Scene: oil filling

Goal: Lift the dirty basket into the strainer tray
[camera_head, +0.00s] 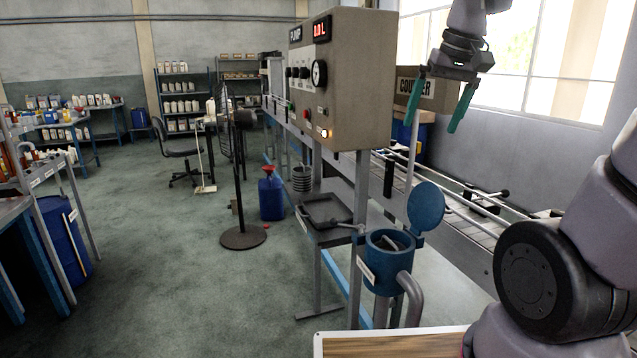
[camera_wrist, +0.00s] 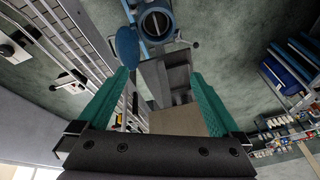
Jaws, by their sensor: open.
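A blue cylindrical housing (camera_head: 381,276) stands at the front of the line, its round blue lid (camera_head: 427,205) swung open. A grey handle-like piece (camera_head: 391,242) shows inside the mouth; I cannot make out the rest of the basket. The dark, shallow strainer tray (camera_head: 325,211) sits on a shelf behind and left of the housing, and looks empty. My gripper (camera_head: 430,128) is high above and behind the housing, open and empty, fingers downward. In the wrist view, the housing (camera_wrist: 157,24) and lid (camera_wrist: 127,47) lie beyond my fingertips (camera_wrist: 158,73).
A pump control box (camera_head: 345,80) rises above the tray, left of my gripper. A roller conveyor (camera_head: 470,222) runs behind the housing. A black fan stand (camera_head: 242,236) and a blue jug (camera_head: 271,195) stand left. Open floor lies at front left.

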